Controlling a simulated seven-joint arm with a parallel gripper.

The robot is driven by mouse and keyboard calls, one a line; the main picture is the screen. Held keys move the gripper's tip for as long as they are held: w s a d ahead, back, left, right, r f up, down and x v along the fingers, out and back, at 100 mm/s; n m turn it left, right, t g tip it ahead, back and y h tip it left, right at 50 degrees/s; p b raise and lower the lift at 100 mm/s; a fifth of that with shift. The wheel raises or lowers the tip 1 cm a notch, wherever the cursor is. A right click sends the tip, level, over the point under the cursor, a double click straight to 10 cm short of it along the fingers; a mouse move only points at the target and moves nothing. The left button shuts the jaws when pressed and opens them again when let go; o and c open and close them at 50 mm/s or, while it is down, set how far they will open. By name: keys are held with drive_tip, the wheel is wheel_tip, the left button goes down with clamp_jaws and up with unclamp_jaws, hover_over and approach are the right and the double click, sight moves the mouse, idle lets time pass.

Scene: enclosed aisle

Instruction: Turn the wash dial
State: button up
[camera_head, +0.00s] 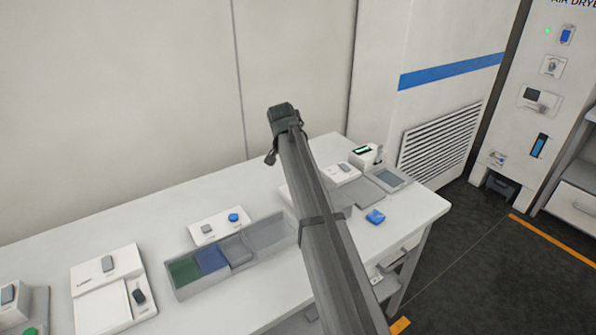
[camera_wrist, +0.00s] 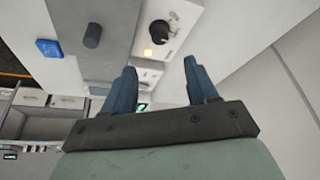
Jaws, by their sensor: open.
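A dark round dial (camera_wrist: 160,33) stands on a white panel (camera_wrist: 175,12) at the top of the wrist view. A small glowing amber light (camera_wrist: 148,53) is just below it. The lettering on the panel is too small to read, so I cannot confirm it is the wash dial. My gripper (camera_wrist: 160,66) is open and empty, its two fingers apart. In the wrist picture the dial lies just above the gap between the fingertips, with no visible contact. In the head view my arm crosses the bench and hides part of it; I cannot pick out the dial there.
The white bench (camera_head: 60,240) holds a divided tray (camera_head: 270,232), a white panel with a blue button (camera_head: 233,217) and a loose blue piece (camera_head: 376,216). A wall stands behind. A dark grey cylinder (camera_wrist: 93,36) is left of the dial in the wrist view.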

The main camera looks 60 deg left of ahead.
drive_tip(key=shift+v, duration=1.1)
